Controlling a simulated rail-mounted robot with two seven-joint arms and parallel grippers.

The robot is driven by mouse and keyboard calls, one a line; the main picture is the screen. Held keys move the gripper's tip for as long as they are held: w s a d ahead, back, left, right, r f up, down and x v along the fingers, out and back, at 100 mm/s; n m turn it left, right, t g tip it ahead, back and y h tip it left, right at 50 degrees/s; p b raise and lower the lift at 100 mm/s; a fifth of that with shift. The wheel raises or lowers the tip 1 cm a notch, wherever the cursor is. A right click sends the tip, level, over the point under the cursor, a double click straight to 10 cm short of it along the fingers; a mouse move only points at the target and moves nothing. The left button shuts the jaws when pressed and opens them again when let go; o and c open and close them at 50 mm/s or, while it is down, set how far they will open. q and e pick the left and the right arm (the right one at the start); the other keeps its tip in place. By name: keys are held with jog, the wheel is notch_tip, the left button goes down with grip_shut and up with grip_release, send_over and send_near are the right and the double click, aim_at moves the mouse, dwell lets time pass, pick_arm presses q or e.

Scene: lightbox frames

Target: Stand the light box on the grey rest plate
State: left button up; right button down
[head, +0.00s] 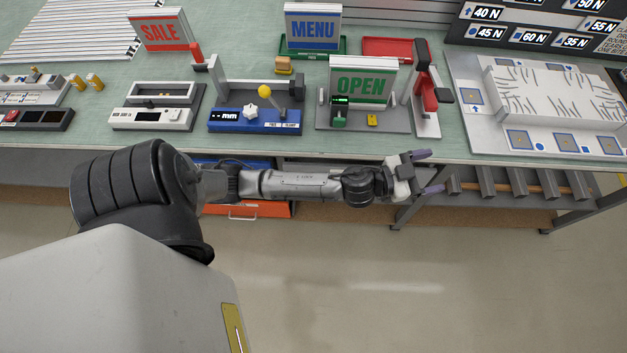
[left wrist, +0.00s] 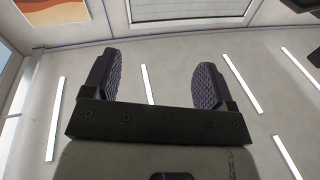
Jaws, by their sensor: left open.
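The light box reading OPEN in green (head: 364,80) stands upright on a grey base (head: 340,125) near the bench's front edge. Two more sign boxes stand behind: MENU (head: 312,30) in blue by a green tray, and SALE (head: 160,31) in red at the left. I cannot tell which grey surface is the rest plate. My left gripper (head: 428,171) is open and empty, in front of the bench edge, right of and nearer than the OPEN box, touching nothing. Its spread fingers show in the left wrist view (left wrist: 155,80), facing ceiling lights. My right gripper is not in view.
A red-and-black upright device (head: 426,90) stands right of the OPEN box. A blue gauge fixture (head: 255,118) sits at its left. An empty red tray (head: 387,48) lies behind. A large white panel (head: 555,95) fills the right. Floor before the bench is clear.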

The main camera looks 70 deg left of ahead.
pick_arm(q)
jog(key=s+a+f+n+g+y, duration=0.1)
jog(key=s+f+n+g+y, duration=0.5)
jog(key=s+f, duration=0.55)
jog(key=s+d+f+m+g+h, duration=0.1)
jog(key=s+g, duration=0.3)
jog(key=s, duration=0.5)
jog(key=s+d+f+m+g+h, duration=0.1)
jog(key=s+d+m+g+h, duration=0.1)
jog(key=s+g, duration=0.3)
jog(key=s+m, duration=0.1)
jog(key=s, duration=0.3)
jog(key=shift+d+f+m, duration=0.15)
jog(key=shift+d+m, duration=0.1)
jog(key=shift+m, duration=0.05)
